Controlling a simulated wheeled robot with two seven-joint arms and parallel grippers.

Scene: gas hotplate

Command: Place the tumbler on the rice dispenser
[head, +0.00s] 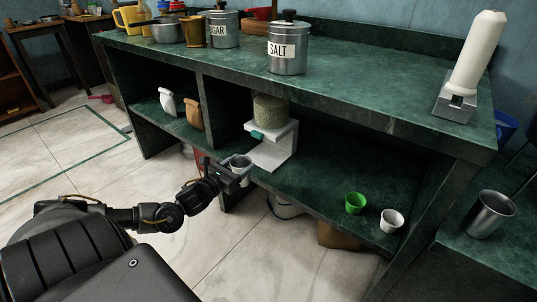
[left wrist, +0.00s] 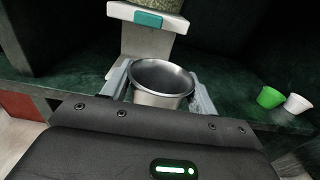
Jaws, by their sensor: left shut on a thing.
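The rice dispenser (head: 285,147) is a white stand with a clear grain-filled container on top and a teal lever. It stands on the middle shelf, and its white body (left wrist: 146,41) also shows in the left wrist view. My left gripper (head: 238,172) is shut on a grey metal tumbler (head: 241,161). The tumbler (left wrist: 163,78) is upright and open-topped between the fingers in the left wrist view, and looks empty. It is at the shelf's front edge, just left of the dispenser's base in the head view, not under the lever. My right gripper is not in view.
A green cup (head: 355,203) and a white cup (head: 391,220) stand on the shelf to the right. The dark green counter (head: 370,85) overhangs the shelf. A shelf divider (head: 209,118) is left of the dispenser. Another metal cup (head: 490,214) stands at far right.

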